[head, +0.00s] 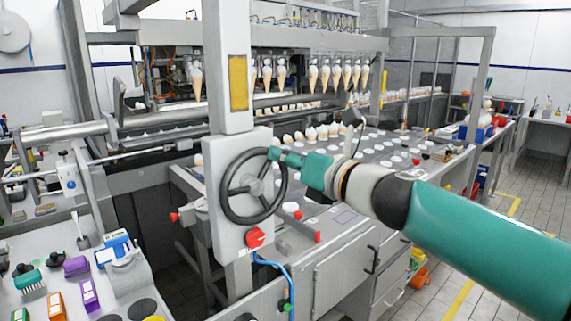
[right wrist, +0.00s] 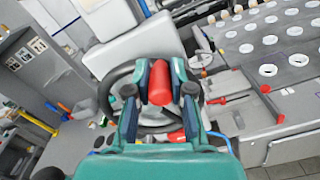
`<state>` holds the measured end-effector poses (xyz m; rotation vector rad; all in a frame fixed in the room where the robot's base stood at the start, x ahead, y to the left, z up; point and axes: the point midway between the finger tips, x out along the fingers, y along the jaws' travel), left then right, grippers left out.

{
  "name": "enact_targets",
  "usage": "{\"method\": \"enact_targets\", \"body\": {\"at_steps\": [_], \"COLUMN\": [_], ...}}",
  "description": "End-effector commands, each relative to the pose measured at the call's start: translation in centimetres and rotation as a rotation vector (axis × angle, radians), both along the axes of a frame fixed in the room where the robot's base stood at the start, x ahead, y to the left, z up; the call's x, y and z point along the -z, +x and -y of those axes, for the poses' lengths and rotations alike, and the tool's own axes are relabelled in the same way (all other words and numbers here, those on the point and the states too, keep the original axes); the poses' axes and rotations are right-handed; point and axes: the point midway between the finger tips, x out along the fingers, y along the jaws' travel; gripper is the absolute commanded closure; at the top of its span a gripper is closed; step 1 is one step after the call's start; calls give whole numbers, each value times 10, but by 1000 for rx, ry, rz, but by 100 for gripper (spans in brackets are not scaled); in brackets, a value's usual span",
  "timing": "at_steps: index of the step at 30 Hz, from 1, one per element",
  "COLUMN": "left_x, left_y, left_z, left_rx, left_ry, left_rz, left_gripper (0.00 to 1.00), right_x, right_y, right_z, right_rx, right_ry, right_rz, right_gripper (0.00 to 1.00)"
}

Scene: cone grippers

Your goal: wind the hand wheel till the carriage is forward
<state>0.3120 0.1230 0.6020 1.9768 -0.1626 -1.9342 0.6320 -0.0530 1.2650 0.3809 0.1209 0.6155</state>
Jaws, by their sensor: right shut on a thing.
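The black hand wheel (head: 254,186) is mounted upright on a grey panel of the machine. My right gripper (head: 275,154) is at the upper right of its rim. In the right wrist view, my right gripper (right wrist: 160,88) is shut on a red handle (right wrist: 160,83), with the dark wheel (right wrist: 112,90) behind it. The fingers hide the handle in the head view. A row of cone grippers holding filled cones (head: 313,78) hangs under the machine's upper beam. I cannot tell which part is the carriage. My left gripper is out of view.
A red knob (head: 256,236) sits on the panel below the wheel. A plate with round white holes (head: 395,160) lies behind my right arm. A side table (head: 65,285) with colored tools stands at lower left.

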Motion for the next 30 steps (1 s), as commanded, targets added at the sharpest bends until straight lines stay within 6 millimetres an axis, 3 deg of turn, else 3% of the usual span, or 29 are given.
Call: {"method": "enact_targets", "body": {"at_steps": [12,28,29,30], "left_x": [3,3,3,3], "left_y": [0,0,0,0], "left_z": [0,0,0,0], "left_rx": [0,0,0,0], "left_ry": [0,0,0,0], "left_rz": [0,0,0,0], "left_gripper": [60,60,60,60], "right_x": [-1,1,1,1], "right_y": [-10,-10,-10,-10], "right_z": [-17,-18,-18,-18], "right_rx": [-18,-18,-18,-18], "right_ry": [-163,-182,-181,-181], "right_rz": [109,119,118,118], "right_gripper": [100,100,73,67]}}
